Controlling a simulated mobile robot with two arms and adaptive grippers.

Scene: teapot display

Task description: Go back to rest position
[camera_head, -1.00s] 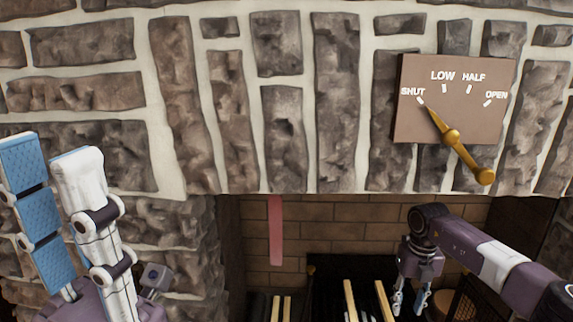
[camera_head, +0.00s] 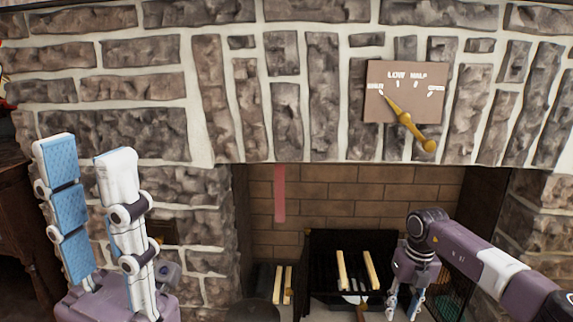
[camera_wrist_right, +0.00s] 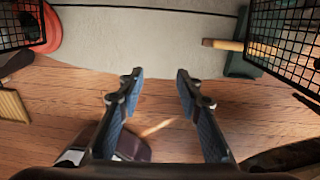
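My left gripper (camera_head: 84,150) stands upright at the left of the head view, its two white and blue fingers apart with nothing between them. My right gripper (camera_head: 404,308) hangs pointing down at the lower right of the head view, in front of the fireplace opening. In the right wrist view my right gripper (camera_wrist_right: 159,76) is open and empty, its fingertips apart above the floor. A brown plaque (camera_head: 380,112) on the stone wall reads SHUT, LOW, HALF and OPEN. Its brass lever (camera_head: 405,118) has its pointed end toward SHUT. Neither gripper touches it.
The brick-lined fireplace (camera_head: 340,210) has a dark grate (camera_head: 370,245) with pale sticks (camera_head: 341,270). A red strip (camera_head: 279,195) hangs at the opening's left. Dark wooden furniture (camera_head: 15,220) stands at far left. The wrist view shows wooden floor (camera_wrist_right: 250,115) and wire baskets (camera_wrist_right: 285,30).

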